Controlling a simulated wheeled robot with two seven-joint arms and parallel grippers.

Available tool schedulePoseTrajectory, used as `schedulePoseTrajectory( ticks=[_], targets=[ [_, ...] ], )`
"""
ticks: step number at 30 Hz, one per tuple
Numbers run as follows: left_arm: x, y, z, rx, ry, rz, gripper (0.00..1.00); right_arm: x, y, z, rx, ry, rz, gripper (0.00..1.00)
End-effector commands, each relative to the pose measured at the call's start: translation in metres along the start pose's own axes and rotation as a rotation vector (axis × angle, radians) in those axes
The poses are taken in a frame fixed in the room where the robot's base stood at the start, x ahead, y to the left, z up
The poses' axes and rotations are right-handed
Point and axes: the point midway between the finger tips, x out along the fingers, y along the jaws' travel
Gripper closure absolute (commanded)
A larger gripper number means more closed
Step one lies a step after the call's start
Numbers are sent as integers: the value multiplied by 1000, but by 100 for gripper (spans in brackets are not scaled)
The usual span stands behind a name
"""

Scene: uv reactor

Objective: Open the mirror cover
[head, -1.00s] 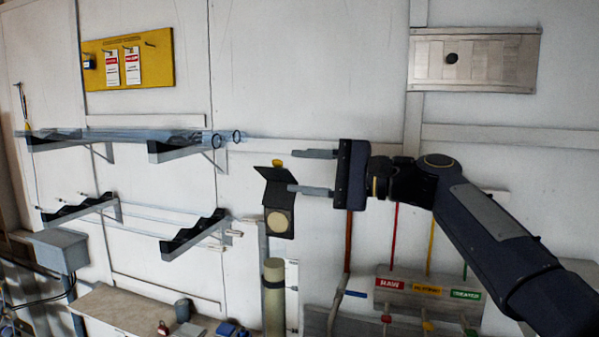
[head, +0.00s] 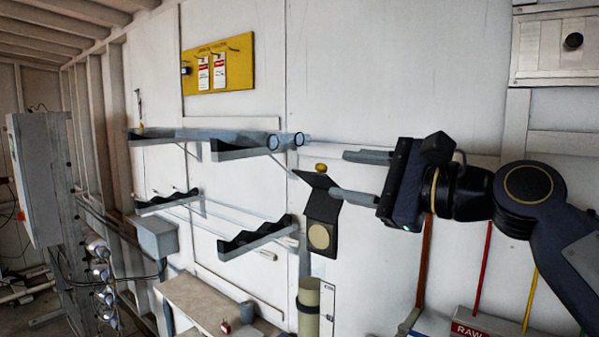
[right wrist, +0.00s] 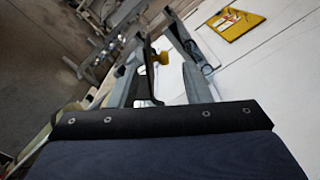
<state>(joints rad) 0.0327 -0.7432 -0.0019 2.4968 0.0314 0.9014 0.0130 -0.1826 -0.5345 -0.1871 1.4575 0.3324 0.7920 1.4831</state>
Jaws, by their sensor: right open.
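The mirror cover (head: 316,180) is a dark tilted flap at the top of a small black wall-side unit (head: 322,212) with a round beige disc (head: 318,236) on its front. A yellow knob (head: 321,167) sits just above the flap. My right gripper (head: 340,174) is open, with its fingers pointing left. The lower fingertip overlaps the flap's right edge in the head view; I cannot tell if it touches. The upper fingertip is right of and above the knob. In the right wrist view, the knob (right wrist: 163,57) and a dark plate show between the open fingers (right wrist: 158,72). My left gripper is not in view.
Glass tubes (head: 225,136) rest on an upper wall bracket, left of the unit. Black notched brackets (head: 255,238) are below. A beige cylinder (head: 308,305) stands under the unit. A yellow tag board (head: 218,65) hangs above. A bench (head: 205,300) is at lower left.

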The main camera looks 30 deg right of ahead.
Motion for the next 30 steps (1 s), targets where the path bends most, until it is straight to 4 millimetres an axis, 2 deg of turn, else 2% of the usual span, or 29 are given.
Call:
schedulePoseTrajectory(
  ticks=[4, 12, 16, 27, 30],
  targets=[
    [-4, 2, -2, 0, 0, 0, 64, 12, -1, 1, 4, 0, 0, 56],
    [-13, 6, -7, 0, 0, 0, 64, 56, -1, 1, 2, 0, 1, 56],
    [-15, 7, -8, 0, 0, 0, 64, 70, -1, 0, 2, 0, -1, 56],
    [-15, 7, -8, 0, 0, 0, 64, 77, 0, 0, 2, 0, -3, 56],
    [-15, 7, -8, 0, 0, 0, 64, 77, 0, 0, 2, 0, -3, 69]
  ],
)
